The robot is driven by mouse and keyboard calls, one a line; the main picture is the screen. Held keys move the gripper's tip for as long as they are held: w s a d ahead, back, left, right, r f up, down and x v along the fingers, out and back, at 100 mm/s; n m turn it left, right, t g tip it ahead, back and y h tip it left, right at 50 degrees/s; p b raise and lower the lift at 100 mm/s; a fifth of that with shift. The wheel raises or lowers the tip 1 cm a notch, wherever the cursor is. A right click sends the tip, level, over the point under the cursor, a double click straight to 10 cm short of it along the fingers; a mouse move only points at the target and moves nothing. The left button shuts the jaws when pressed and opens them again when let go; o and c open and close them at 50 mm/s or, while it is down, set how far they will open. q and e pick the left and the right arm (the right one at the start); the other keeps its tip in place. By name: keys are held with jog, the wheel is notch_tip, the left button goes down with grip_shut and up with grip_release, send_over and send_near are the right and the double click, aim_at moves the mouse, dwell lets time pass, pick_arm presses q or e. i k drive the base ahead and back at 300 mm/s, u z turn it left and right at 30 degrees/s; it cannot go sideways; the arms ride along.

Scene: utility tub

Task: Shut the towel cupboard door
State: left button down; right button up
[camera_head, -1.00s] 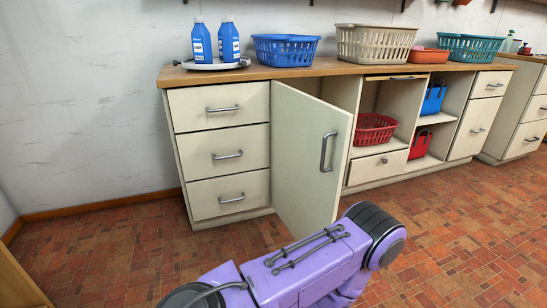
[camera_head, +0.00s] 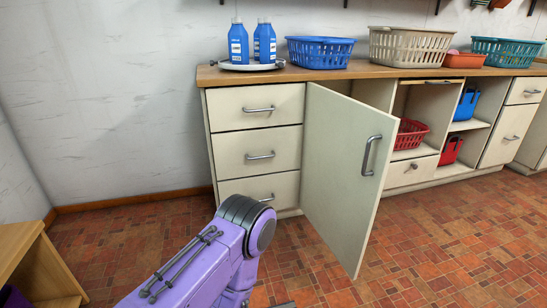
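The cream cupboard door (camera_head: 338,170) stands wide open, swung out from the cabinet towards me. It is hinged at its left edge, beside the drawer stack. Its grey bar handle (camera_head: 370,156) is near the free right edge. Part of the cupboard's inside shows to the right, behind the door; the rest is hidden. A purple arm of mine rises from the bottom, left of the door and apart from its handle. No gripper fingers are clearly visible.
Cream drawers (camera_head: 257,155) stand left of the door. The wooden counter (camera_head: 290,73) holds blue bottles on a tray (camera_head: 251,65) and several baskets. A red basket (camera_head: 410,134) sits in an open shelf. A wooden unit (camera_head: 38,262) stands at lower left. The tiled floor (camera_head: 440,235) at right is clear.

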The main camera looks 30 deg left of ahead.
aim_at(349, 142)
jog(key=u, duration=0.4)
jog(key=i, duration=1)
